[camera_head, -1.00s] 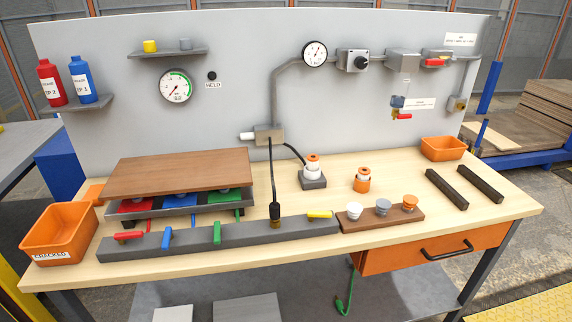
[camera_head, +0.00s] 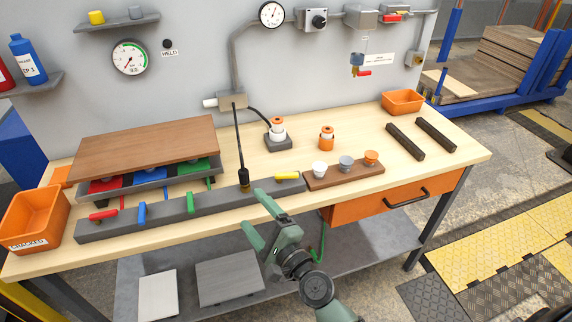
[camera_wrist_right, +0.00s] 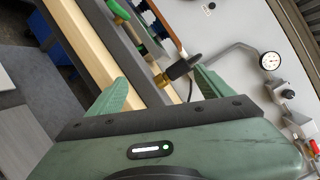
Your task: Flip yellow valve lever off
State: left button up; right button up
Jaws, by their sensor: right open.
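The yellow valve lever (camera_head: 287,175) lies at the right end of the dark grey manifold bar (camera_head: 130,221), roughly lengthwise along it. The bar also carries a red lever (camera_head: 103,215), a blue lever (camera_head: 142,213) and a green lever (camera_head: 190,203). In the right wrist view the open fingers (camera_wrist_right: 161,80) frame the bar and a black hose connector (camera_wrist_right: 184,67). The yellow lever cannot be made out there. My left gripper is out of view.
The black hose connector (camera_head: 244,180) stands upright on the bar, left of the yellow lever. A wooden block (camera_head: 343,178) with three knobs sits just right of the bar. An orange drawer (camera_head: 395,196) is below the bench top, and a lower shelf lies under it.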

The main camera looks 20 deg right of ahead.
aim_at(286, 173)
jog(key=w+d+m+h, duration=0.1)
jog(key=d+m+h, duration=0.1)
jog(key=m, duration=0.1)
jog(key=w+d+r+m+t+h, duration=0.1)
jog(key=m+h, duration=0.1)
jog(key=m, duration=0.2)
jog(key=w+d+r+m+h, duration=0.1)
jog(key=w+d+m+h, duration=0.1)
jog(key=m, duration=0.1)
jog(key=shift+w+d+m+t, duration=0.1)
jog(key=shift+d+m+t, duration=0.2)
jog(key=shift+d+m, duration=0.1)
jog(key=d+m+h, duration=0.1)
jog(key=m, duration=0.2)
jog(key=w+d+f+m+g+h, duration=0.1)
jog(key=d+m+h, duration=0.1)
jog(key=w+d+f+m+h, duration=0.1)
jog(key=m, duration=0.2)
jog(key=shift+d+m+g, duration=0.15)
jog(key=shift+m+g, duration=0.15)
jog(key=shift+g, duration=0.1)
jog(key=x, duration=0.7)
jog(key=shift+w+d+p, duration=0.15)
jog(key=shift+d+p, duration=0.05)
jog(key=shift+p, duration=0.1)
